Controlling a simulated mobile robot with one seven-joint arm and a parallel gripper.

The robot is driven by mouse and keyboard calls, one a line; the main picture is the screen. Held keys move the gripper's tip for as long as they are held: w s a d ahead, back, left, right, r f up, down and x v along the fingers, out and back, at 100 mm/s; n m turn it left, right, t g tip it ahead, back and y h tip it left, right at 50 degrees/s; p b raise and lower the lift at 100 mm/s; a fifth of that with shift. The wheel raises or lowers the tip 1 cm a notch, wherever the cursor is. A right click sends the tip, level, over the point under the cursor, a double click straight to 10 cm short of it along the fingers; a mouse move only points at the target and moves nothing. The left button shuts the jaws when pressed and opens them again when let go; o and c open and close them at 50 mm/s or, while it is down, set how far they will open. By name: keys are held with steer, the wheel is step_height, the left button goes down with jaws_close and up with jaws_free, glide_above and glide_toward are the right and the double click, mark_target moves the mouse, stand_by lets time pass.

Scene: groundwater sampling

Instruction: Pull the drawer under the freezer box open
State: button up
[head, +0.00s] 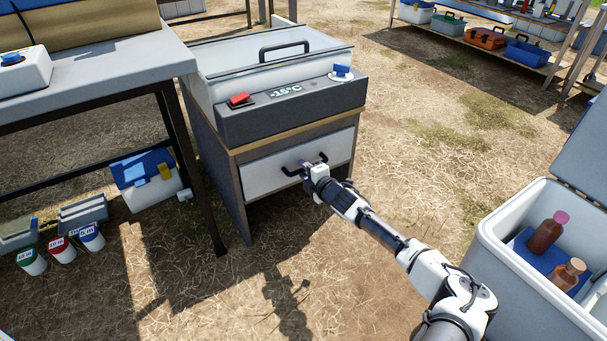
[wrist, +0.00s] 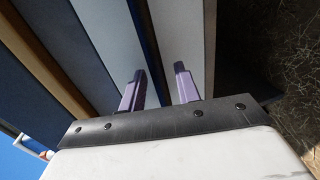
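The freezer box (head: 290,108) is a grey-white unit with a dark control panel, standing on a wood-trimmed grey cabinet. The drawer (head: 270,174) under it has a pale front that looks flush with the cabinet, so it appears shut. Its black bow handle (head: 292,171) is partly hidden by my gripper (head: 308,166), which is at the handle's middle. In the wrist view my gripper's purple fingers (wrist: 158,85) are apart. A thin dark bar, which looks like the handle (wrist: 141,30), runs between them, with a gap visible towards the right finger.
A table (head: 120,72) stands left of the cabinet, with a blue-lidded cooler (head: 150,188) and several sample cups below. An open white cooler (head: 525,270) with brown bottles is at right. The grass before the drawer is clear except for my arm.

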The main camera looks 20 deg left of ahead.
steer(key=shift+w+a, duration=0.3)
steer(key=shift+a, duration=0.1)
jaws_close()
